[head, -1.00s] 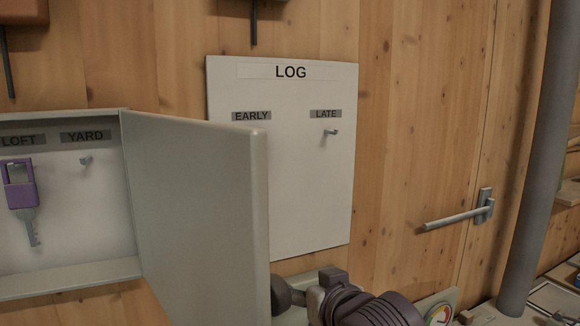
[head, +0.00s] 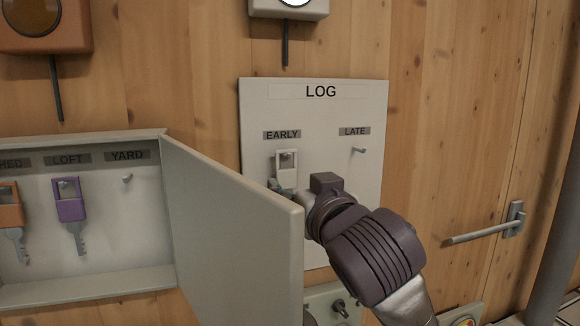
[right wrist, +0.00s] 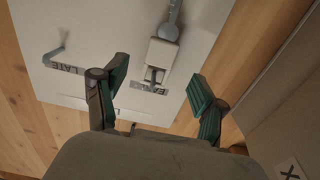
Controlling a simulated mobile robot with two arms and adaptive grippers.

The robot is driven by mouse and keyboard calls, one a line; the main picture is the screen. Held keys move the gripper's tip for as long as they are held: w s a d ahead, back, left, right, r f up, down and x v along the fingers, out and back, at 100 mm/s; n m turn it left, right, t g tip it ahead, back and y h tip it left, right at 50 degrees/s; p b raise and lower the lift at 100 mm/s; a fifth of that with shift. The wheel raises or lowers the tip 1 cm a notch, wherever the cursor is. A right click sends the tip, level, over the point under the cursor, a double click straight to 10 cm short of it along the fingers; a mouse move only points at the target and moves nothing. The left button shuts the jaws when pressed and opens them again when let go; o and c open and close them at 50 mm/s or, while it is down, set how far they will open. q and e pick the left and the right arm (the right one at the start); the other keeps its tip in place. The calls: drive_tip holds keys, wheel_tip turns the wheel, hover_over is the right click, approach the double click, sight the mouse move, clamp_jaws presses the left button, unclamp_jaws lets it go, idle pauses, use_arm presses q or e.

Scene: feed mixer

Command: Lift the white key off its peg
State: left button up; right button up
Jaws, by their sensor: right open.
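The white key (head: 287,160) hangs from the peg under the EARLY label on the white LOG board (head: 352,205). It also shows, upside down, in the right wrist view (right wrist: 161,54), its shank towards the top. My right gripper (head: 284,187) is at the key's lower part in the head view, and its wrist hides part of the board. In the right wrist view my right gripper (right wrist: 158,70) is open, with a green-padded finger on each side of the key and gaps to both. I cannot tell how far the fingertips are from the board. My left gripper is not in view.
An open cabinet door (head: 232,230) stands out just left of my right gripper. The cabinet holds a purple key (head: 69,200) and an orange key (head: 10,210); its YARD peg (head: 127,178) is bare. The LATE peg (head: 359,150) is bare. A door handle (head: 485,230) juts out at right.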

sight(288, 170)
drive_tip(key=p+x, duration=0.1)
drive_tip(key=x, duration=0.3)
drive_tip(key=shift+w+a+r+p, duration=0.1)
drive_tip(key=shift+r+p, duration=0.05)
drive_tip(key=shift+p, duration=0.15)
drive_tip(key=shift+w+a, duration=0.15)
drive_tip(key=shift+w, duration=0.45)
drive_tip(key=c, duration=1.2)
drive_tip(key=shift+r, duration=0.1)
drive_tip(key=shift+r, duration=0.35)
drive_tip(key=shift+r, duration=0.15)
drive_tip(key=shift+s, duration=0.15)
